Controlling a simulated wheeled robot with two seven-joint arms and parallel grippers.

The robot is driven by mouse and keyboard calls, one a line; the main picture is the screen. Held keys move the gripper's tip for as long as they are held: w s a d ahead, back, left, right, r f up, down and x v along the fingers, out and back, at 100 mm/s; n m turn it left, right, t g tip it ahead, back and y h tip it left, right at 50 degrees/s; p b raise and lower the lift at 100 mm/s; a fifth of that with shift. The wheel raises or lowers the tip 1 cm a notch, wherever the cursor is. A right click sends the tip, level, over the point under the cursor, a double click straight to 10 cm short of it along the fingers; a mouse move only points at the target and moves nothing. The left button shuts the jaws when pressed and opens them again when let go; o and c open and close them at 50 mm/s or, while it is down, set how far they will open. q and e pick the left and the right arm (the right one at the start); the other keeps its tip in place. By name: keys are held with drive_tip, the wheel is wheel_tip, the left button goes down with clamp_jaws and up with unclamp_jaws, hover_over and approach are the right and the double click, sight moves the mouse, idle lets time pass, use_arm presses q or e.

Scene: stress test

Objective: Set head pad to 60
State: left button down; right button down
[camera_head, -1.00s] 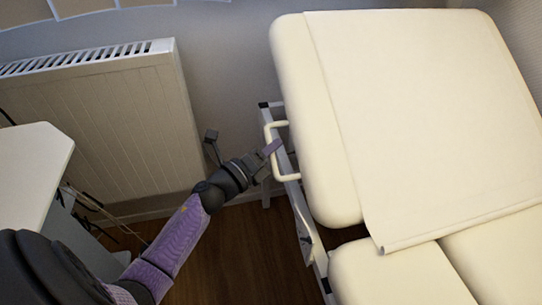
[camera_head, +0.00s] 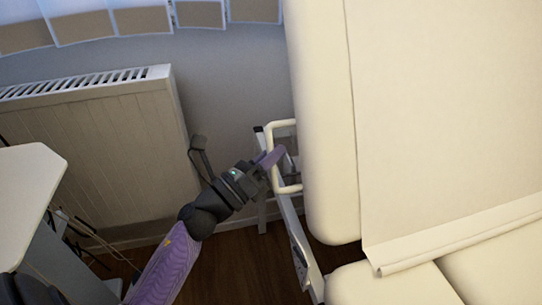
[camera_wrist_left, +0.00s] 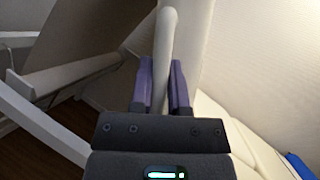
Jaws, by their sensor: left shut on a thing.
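The head pad (camera_head: 322,120) is a cream cushion with a paper sheet (camera_head: 440,120) over it, at the right of the head view. It is tilted up from the seat section (camera_head: 375,285) beside it. A white looped handle (camera_head: 287,189) is at the pad's left side. My left gripper (camera_head: 270,158) is shut on this handle. In the wrist view the handle bar (camera_wrist_left: 164,50) runs between the two purple fingers of the left gripper (camera_wrist_left: 161,85). No angle reading is visible. My right gripper is not in view.
A white radiator (camera_head: 95,150) stands against the wall at the left. A white-topped table (camera_head: 28,185) is at the left edge. The bed's metal frame (camera_head: 298,240) lies below the pad. Some wooden floor between radiator and bed is bare.

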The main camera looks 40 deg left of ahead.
use_arm(q)
drive_tip(key=shift+d+r, duration=0.1)
drive_tip(key=shift+r, duration=0.05)
drive_tip(key=c, duration=0.7)
unclamp_jaws()
drive_tip(key=shift+s, duration=0.1)
drive_tip(key=shift+o, duration=0.4)
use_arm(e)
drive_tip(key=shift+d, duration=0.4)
use_arm(q)
drive_tip(key=shift+s, duration=0.1)
drive_tip(key=v, duration=0.9)
drive_tip(key=shift+s+f, duration=0.25)
drive_tip(key=shift+s, duration=0.05)
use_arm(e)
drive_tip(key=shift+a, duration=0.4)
